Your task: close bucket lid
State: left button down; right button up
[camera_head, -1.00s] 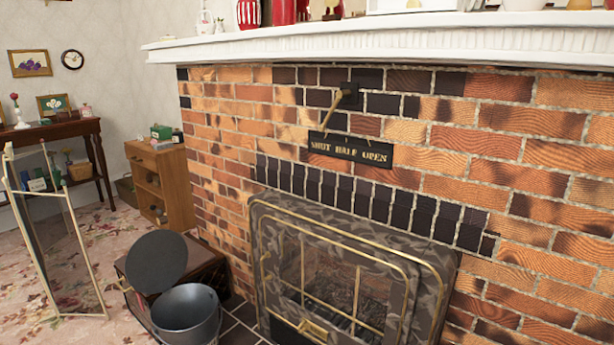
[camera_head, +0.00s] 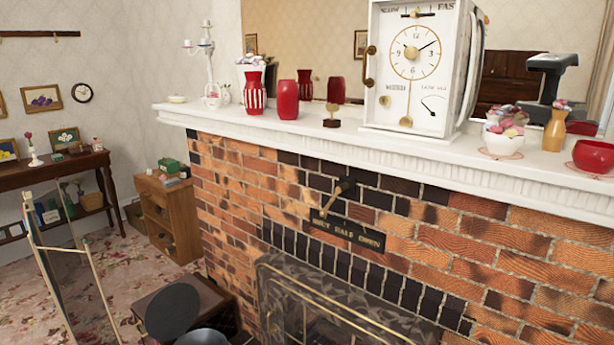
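The bucket (camera_head: 203,338) is grey and stands on the floor at the left of the hearth. It is cut off by the bottom edge of the head view, so only its top shows. Its round dark grey lid (camera_head: 173,311) stands raised and tilted up at the bucket's far left side, so the bucket is open. Neither of my grippers is in view.
A brick fireplace (camera_head: 300,200) with a fire screen (camera_head: 330,310) stands right of the bucket. A dark box (camera_head: 205,295) is behind the lid. A folding framed panel (camera_head: 70,280) stands at the left. The white mantel (camera_head: 350,150) holds a clock, vases and bowls.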

aim_at(174, 310)
jog(key=i+j+z, duration=0.1)
jog(key=i+j, duration=0.5)
jog(key=i+j+z, duration=0.25)
jog(key=j+z, duration=0.15)
jog(key=j, duration=0.7)
jog(key=i+j+z, duration=0.1)
jog(key=j+z, duration=0.3)
jog(key=j, duration=0.7)
jog(key=j+z, duration=0.4)
jog(key=j, duration=0.7)
jog(key=k+j+z, duration=0.2)
jog(key=j, duration=0.4)
jog(key=k+j+z, duration=0.2)
jog(key=j, duration=0.35)
jog(key=k+j+z, duration=0.2)
jog(key=j, duration=0.35)
jog(key=k+j+z, duration=0.15)
jog(key=k+j, duration=0.2)
jog(key=j, duration=0.15)
jog(key=k+j+z, duration=0.2)
jog(key=j, duration=0.25)
jog(key=k, duration=0.1)
